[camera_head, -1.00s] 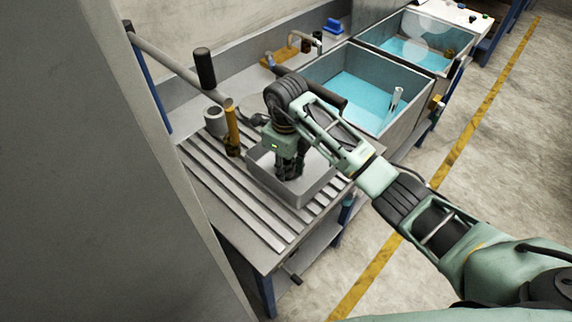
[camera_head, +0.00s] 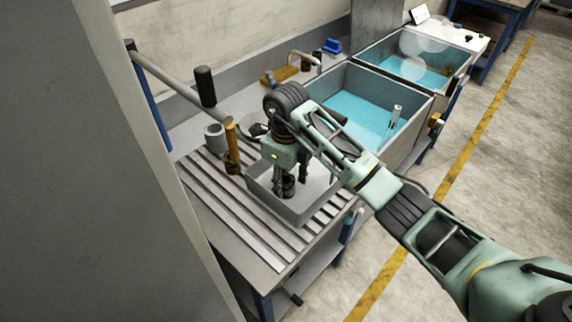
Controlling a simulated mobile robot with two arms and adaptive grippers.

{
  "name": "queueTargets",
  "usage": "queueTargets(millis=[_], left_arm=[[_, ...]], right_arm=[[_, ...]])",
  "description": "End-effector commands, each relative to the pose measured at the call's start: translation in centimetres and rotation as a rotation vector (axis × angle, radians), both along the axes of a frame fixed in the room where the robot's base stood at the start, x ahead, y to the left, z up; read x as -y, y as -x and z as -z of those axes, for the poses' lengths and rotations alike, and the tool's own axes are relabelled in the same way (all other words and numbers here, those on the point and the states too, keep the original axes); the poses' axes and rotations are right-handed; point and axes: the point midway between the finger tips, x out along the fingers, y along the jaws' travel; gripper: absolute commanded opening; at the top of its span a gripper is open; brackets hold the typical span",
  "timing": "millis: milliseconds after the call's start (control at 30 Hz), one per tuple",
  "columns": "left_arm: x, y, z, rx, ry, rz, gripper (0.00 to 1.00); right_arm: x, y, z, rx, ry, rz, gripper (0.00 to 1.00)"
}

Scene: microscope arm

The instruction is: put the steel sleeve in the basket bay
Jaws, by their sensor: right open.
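My right gripper (camera_head: 290,178) points down into an open grey tray (camera_head: 313,215) on the slatted bench. Its fingers are apart. A short dark cylinder (camera_head: 288,187) stands in the tray, low between or just behind the fingertips; I cannot tell whether they touch it. It may be the steel sleeve, but its material is hard to make out. A hollow grey cylinder (camera_head: 215,138) also stands on the bench, at the left. No place is clearly marked as the basket bay. My left gripper is not in view.
A brass-coloured post (camera_head: 232,148) and a bar with a black handle (camera_head: 205,87) stand left of the tray. Two tanks of blue liquid (camera_head: 358,105) lie behind and right. A grey panel (camera_head: 90,180) blocks the left. The bench's front slats are bare.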

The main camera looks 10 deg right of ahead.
Motion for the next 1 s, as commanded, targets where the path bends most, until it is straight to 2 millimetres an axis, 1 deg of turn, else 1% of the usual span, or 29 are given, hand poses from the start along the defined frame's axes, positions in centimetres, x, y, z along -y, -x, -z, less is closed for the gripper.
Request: queueTargets(millis=[33, 100, 233, 300, 400, 500, 600, 1000], left_arm=[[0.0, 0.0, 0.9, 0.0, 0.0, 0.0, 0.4], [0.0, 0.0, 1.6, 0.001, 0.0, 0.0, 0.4], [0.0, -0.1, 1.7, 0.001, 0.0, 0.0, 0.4], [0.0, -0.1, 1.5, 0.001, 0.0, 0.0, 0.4], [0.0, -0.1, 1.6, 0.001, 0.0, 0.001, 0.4], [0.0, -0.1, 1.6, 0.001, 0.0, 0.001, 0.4], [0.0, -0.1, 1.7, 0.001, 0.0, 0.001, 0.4], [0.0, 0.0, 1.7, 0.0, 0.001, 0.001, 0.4]], right_arm=[[0.1, -0.2, -0.9, 0.008, 0.001, 0.0, 0.47], [0.0, -0.2, -2.5, 0.009, 0.001, -0.002, 0.47], [0.1, -0.2, -5.7, 0.008, 0.004, -0.001, 0.47], [0.2, -0.2, -7.0, 0.006, 0.004, 0.0, 0.47], [0.1, -0.1, -8.2, 0.005, 0.002, -0.001, 0.47], [0.1, -0.1, -9.1, 0.003, 0.002, 0.0, 0.47], [0.0, 0.0, -9.6, 0.001, 0.001, -0.001, 0.47], [0.0, 0.0, -9.7, 0.0, 0.0, 0.0, 0.47]])
